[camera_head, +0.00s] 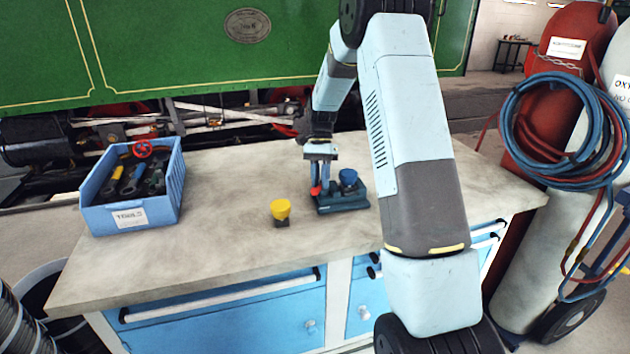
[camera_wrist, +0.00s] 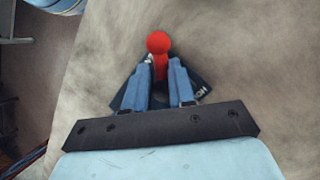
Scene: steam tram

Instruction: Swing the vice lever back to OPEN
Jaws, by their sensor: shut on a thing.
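The vice (camera_head: 343,197) is a dark blue block on the workbench, with a blue round part (camera_head: 348,178) on its right side. Its lever has a red knob (camera_head: 315,190) at the left front. In the wrist view the red knob (camera_wrist: 158,42) stands just beyond the fingertips, with the red lever (camera_wrist: 160,68) running down between them. My gripper (camera_wrist: 170,72) is shut on the lever; it also shows in the head view (camera_head: 322,172), pointing down over the vice. The dark vice base shows partly behind the fingers, and any OPEN mark is too small to read.
A blue tool crate (camera_head: 130,205) stands at the bench's left end. Gas cylinders with coiled hoses (camera_head: 560,130) stand right, the green tram behind.

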